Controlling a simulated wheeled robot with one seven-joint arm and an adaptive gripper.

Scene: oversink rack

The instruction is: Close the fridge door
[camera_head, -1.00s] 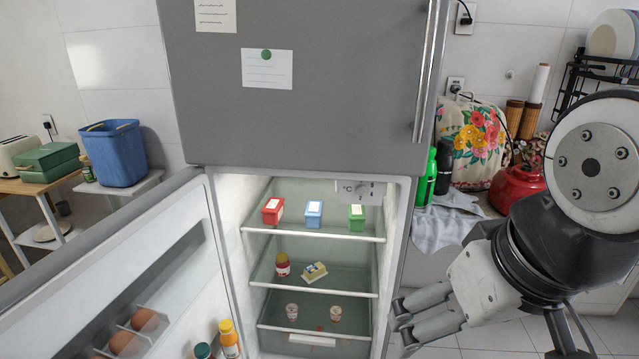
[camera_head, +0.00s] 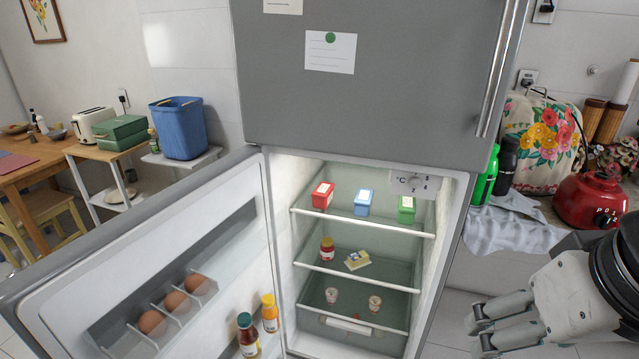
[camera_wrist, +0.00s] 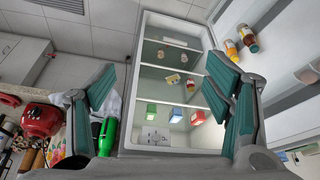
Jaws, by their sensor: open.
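The grey fridge's lower door (camera_head: 150,255) stands wide open, swung out to the left in the head view. Its inner shelves hold eggs (camera_head: 175,303) and two bottles (camera_head: 258,325). The lit fridge interior (camera_head: 360,240) holds small boxes, jars and cups on its shelves. In the wrist view the interior (camera_wrist: 170,80) appears upside down, and part of the door's inside (camera_wrist: 285,75) shows at the right. My gripper (camera_head: 477,335) is at the lower right of the head view, right of the fridge opening, open and empty. It also shows in the wrist view (camera_wrist: 165,85), apart from the door.
The upper fridge door (camera_head: 375,100) is shut. A counter at the right holds a red appliance (camera_head: 590,200), a floral cover (camera_head: 540,140) and a green bottle (camera_head: 487,175). A blue bin (camera_head: 180,128) and a wooden table (camera_head: 40,165) stand at the left.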

